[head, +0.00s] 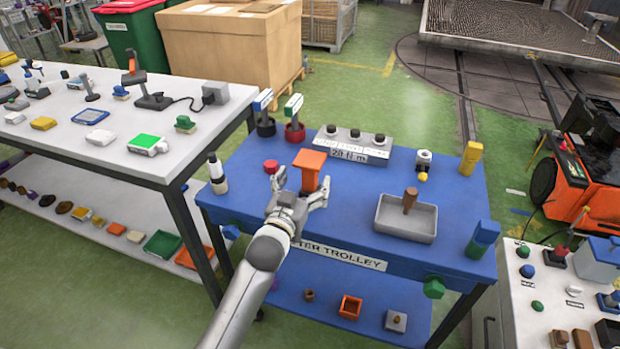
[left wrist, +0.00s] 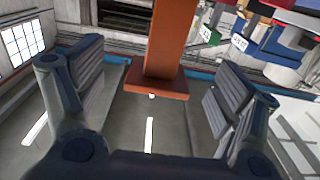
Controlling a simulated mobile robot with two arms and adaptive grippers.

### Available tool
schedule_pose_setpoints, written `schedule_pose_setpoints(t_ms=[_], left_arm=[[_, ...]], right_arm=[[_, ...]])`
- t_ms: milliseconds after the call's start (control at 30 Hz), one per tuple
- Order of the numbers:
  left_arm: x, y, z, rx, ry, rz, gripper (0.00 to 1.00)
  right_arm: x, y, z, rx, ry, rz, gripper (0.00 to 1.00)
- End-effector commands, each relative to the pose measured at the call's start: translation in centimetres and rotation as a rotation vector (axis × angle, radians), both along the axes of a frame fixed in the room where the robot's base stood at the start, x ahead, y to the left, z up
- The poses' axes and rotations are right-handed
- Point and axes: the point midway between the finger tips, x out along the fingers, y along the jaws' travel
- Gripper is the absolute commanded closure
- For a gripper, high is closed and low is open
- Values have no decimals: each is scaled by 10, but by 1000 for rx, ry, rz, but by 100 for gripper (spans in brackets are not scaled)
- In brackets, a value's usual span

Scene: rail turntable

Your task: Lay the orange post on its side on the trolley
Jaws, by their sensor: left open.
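The orange post (head: 310,172) stands upright near the front left of the blue trolley (head: 345,200), with a wider flat block at its top. My left gripper (head: 301,188) is open, with its fingers on either side of the post. In the left wrist view the post (left wrist: 168,40) shows between the two fingers (left wrist: 150,100), with a gap on each side. The foot of the post is hidden in the head view by my gripper. My right gripper is not in view.
A grey tray (head: 390,232) with a brown peg is to the right. A grey box with black knobs (head: 350,150) stands behind. A black-and-white bottle (head: 217,175) is left, a yellow block (head: 471,158) back right. Trolley top between post and tray looks clear.

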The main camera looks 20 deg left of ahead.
Motion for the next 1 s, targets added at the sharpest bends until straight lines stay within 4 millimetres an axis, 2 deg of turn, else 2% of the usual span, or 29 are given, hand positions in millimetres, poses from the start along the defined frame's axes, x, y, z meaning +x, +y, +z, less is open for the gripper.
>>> schedule_pose_setpoints(t_ms=[100, 300, 633, 1000], left_arm=[[18, 2, 7, 1, -1, 0, 12], [38, 1, 5, 0, 0, 0, 12], [41, 1, 4, 0, 0, 0, 12], [41, 1, 4, 1, 1, 0, 60]], right_arm=[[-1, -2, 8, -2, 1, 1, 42], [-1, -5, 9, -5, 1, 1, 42], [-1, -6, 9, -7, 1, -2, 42], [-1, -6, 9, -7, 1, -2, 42]])
